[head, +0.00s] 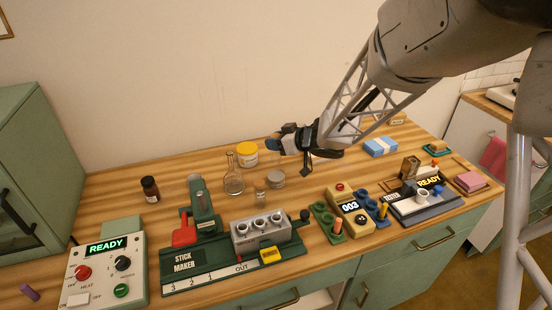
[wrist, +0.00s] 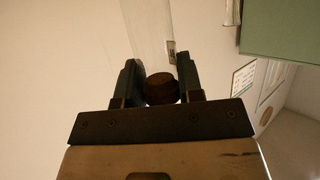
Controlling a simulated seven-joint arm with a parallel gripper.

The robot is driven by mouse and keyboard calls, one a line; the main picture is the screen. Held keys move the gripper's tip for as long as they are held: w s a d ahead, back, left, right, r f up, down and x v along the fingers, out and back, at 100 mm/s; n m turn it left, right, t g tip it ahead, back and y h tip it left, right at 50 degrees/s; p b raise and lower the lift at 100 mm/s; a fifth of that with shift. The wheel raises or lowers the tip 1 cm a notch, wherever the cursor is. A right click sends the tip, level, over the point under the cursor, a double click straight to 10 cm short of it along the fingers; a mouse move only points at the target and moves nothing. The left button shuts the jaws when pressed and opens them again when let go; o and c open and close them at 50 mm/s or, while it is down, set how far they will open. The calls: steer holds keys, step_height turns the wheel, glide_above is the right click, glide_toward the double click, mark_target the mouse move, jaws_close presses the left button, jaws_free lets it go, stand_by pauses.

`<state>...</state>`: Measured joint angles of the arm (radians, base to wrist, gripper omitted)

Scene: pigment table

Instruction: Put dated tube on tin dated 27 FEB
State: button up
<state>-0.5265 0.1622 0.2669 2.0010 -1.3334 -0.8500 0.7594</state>
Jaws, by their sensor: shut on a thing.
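My gripper (head: 283,150) is above the back middle of the table in the head view. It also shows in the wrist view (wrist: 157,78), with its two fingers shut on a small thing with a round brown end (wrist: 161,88). This looks like a tube, but its body and any date on it are hidden. A low round tin with a grey lid (head: 276,180) stands on the table below my gripper. A tub with a yellow lid (head: 247,148) stands behind it to the left. No date is readable on either, so I cannot tell which is dated 27 FEB.
A glass flask (head: 233,182) and a small jar (head: 261,190) stand left of the grey-lidded tin. The green stick maker (head: 215,262) is in front, with a counter (head: 349,207) and tester (head: 420,207) to the right. A brown bottle (head: 150,189) stands left.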

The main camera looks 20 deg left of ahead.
mark_target(276, 156)
steer(key=shift+f, duration=1.05)
steer(key=shift+f, duration=1.85)
steer(key=shift+f, duration=0.1)
steer(key=o, duration=0.9)
